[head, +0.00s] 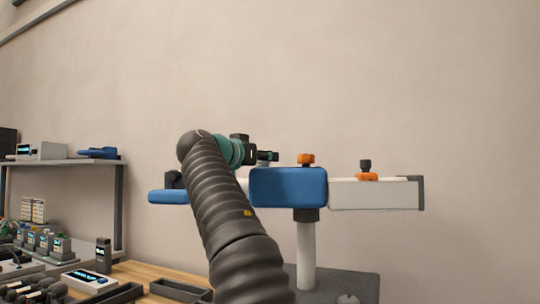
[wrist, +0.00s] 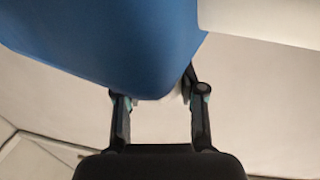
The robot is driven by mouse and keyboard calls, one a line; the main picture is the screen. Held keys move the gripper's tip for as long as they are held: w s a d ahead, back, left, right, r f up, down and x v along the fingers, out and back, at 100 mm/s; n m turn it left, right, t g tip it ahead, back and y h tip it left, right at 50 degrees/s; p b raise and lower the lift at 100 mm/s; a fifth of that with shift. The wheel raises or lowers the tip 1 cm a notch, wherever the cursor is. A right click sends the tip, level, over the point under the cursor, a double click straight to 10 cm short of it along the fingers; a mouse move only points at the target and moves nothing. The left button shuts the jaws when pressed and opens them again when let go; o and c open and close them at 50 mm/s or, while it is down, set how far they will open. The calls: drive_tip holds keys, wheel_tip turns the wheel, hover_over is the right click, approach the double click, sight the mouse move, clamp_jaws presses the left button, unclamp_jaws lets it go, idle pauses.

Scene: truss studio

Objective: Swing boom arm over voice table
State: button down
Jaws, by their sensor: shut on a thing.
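The boom arm is a horizontal beam with a blue middle block (head: 288,187), a white right section (head: 374,195) and a blue left end (head: 168,197). It sits on a white upright post (head: 306,250). My gripper (head: 266,156) is at the beam, left of the orange knob, partly hidden by my own arm. In the wrist view its two fingers (wrist: 160,97) stand either side of a pale part at the blue body's lower edge (wrist: 110,40), shut on the boom arm. The exact grip spot is hard to see. I cannot tell which surface is the voice table.
Orange knobs (head: 306,159) rise from the beam's top. A wooden table (head: 140,276) at lower left carries black trays and small devices. A grey shelf (head: 65,162) with equipment stands at far left. The plain wall behind and the space above and right of the beam are clear.

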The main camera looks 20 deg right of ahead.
drive_tip(key=shift+w+f, duration=0.1)
drive_tip(key=shift+w, duration=0.15)
idle(0.4)
drive_tip(key=c, duration=0.7)
unclamp_jaws()
drive_tip(key=shift+d, duration=0.1)
drive_tip(key=shift+o, duration=0.2)
drive_tip(key=v, duration=1.2)
drive_tip(key=shift+w, duration=0.15)
